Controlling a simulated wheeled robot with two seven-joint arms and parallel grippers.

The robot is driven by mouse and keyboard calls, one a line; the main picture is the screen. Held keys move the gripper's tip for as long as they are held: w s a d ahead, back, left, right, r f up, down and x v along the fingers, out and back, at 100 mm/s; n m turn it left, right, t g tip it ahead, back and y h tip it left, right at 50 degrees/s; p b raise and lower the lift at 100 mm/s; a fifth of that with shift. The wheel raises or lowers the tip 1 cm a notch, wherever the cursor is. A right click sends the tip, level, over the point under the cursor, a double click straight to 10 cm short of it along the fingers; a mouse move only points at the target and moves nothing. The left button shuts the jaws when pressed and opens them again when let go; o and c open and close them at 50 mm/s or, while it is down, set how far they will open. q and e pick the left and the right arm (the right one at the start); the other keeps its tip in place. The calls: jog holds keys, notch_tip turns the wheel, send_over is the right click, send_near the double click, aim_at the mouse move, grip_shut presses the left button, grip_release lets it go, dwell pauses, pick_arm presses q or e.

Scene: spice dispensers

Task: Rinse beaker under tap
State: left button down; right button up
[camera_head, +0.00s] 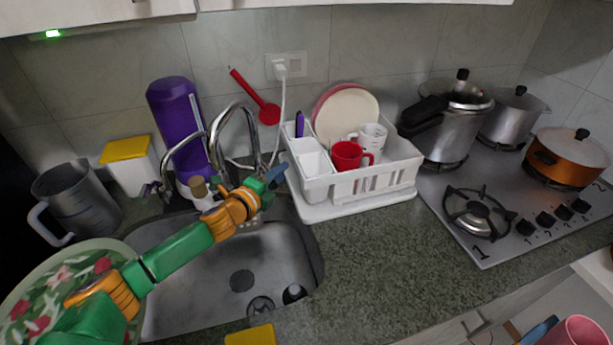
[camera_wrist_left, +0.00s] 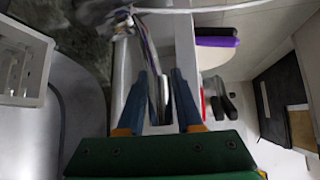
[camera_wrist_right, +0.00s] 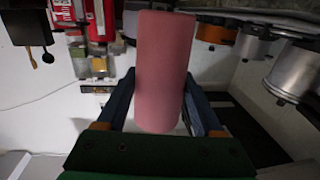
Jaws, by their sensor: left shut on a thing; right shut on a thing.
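The pink beaker (camera_wrist_right: 162,70) is between the blue fingers of my right gripper (camera_wrist_right: 163,95), which is shut on it. The beaker's top also shows at the lower right corner of the head view (camera_head: 578,332), away from the sink. The chrome tap (camera_head: 243,112) arches over the back of the sink (camera_head: 205,285). My left gripper (camera_head: 271,184) is at the tap, and in the left wrist view its fingers are shut around a chrome part of the tap (camera_wrist_left: 150,65). The exact contact is partly hidden. No water stream is visible.
A white dish rack (camera_head: 365,182) with cups and plates stands right of the sink. A purple bottle (camera_head: 175,110) and a grey jug (camera_head: 78,195) stand left and behind. A stove (camera_head: 490,215) with pots is at right. The front counter (camera_head: 375,265) is clear.

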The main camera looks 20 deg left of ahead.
jog(key=shift+f, duration=0.75)
pick_arm(q)
jog(key=shift+f, duration=0.2)
pick_arm(e)
jog(key=shift+r, duration=0.15)
pick_arm(q)
jog(key=c, duration=0.6)
grip_release()
pick_arm(e)
jog(key=shift+f+b, duration=0.7)
jog(key=shift+b, duration=0.05)
pick_arm(q)
jog(key=shift+v, duration=6.05)
jog(key=shift+f, duration=0.2)
jog(key=shift+s+f, duration=0.1)
